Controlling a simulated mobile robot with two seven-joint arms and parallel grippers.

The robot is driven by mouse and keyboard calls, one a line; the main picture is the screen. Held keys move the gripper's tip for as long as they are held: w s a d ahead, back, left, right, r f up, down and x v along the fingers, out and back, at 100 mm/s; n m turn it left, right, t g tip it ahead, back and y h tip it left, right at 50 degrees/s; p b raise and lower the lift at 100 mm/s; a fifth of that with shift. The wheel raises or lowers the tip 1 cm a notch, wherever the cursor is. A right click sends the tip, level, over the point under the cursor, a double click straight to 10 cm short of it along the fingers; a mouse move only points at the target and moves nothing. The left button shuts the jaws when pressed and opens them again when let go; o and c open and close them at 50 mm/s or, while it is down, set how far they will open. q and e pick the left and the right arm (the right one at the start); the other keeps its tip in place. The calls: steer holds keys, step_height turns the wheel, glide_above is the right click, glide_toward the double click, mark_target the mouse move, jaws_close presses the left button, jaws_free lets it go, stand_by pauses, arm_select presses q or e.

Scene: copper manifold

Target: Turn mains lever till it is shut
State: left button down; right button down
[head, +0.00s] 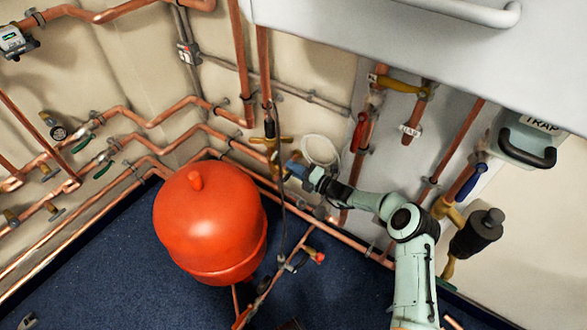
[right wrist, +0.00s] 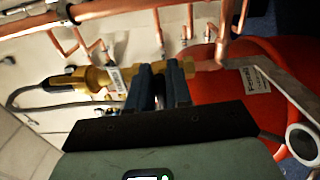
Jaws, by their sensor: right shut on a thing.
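My right gripper (head: 292,168) reaches in from the lower right to the brass valve (head: 272,143) on the upright copper pipe beside the red vessel. In the right wrist view its two blue fingers (right wrist: 158,86) are closed together in front of the brass valve body (right wrist: 98,79), which carries a small white tag. They are shut on a thin part between them, which I take to be the mains lever; the fingers hide most of it, so its angle is unclear. My left gripper is not in view.
The red vessel (head: 208,215) stands just left of the gripper. A white cabinet (head: 440,50) overhangs at upper right. Blue floor (head: 90,265) is open at lower left.

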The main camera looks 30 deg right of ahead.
steer(key=shift+s+f+m, duration=0.1)
steer(key=shift+f+m, duration=0.15)
steer(key=shift+m, duration=0.35)
steer(key=c, duration=1.1)
jaws_free()
steer(key=shift+r, duration=0.1)
